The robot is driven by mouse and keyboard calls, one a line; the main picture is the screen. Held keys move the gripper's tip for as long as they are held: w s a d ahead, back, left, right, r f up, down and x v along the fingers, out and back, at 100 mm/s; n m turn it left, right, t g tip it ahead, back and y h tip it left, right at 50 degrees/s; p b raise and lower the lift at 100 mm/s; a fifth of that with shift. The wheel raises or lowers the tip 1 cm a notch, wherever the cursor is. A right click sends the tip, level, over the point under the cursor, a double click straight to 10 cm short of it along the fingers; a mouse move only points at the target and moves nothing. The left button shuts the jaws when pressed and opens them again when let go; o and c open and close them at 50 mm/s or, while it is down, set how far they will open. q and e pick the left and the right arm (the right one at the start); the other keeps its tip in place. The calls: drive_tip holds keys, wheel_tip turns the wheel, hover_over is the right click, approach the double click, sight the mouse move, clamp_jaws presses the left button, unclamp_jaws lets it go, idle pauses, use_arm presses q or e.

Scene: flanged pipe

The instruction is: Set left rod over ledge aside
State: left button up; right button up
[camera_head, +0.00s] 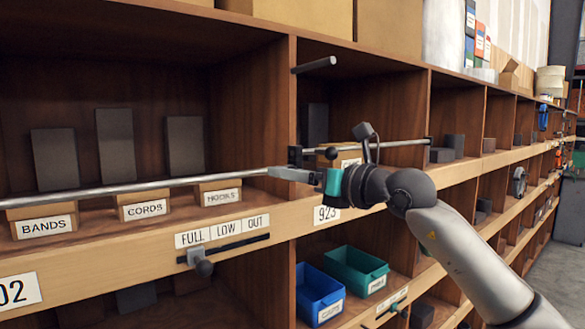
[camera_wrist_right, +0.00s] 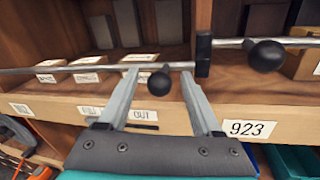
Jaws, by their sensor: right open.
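The left rod (camera_head: 130,188) is a thin metal bar running level across the front of the left compartment, over the wooden ledge (camera_head: 150,228). Its right end is near a dark bracket (camera_head: 295,156) on the divider. In the right wrist view the left rod (camera_wrist_right: 90,68) carries a black ball knob (camera_wrist_right: 159,81). My right gripper (camera_head: 282,173) is at the right end of this rod. Its fingers (camera_wrist_right: 160,76) are open, one on each side of the knob in that view. Contact cannot be told. My left gripper is not in view.
A second rod (camera_head: 385,145) with a black knob (camera_head: 331,153) crosses the compartment to the right. Labelled boxes (camera_head: 145,207) stand behind the left rod. Blue (camera_head: 318,296) and green (camera_head: 355,270) bins sit lower.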

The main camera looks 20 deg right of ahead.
clamp_jaws()
idle(0.6)
idle(0.9)
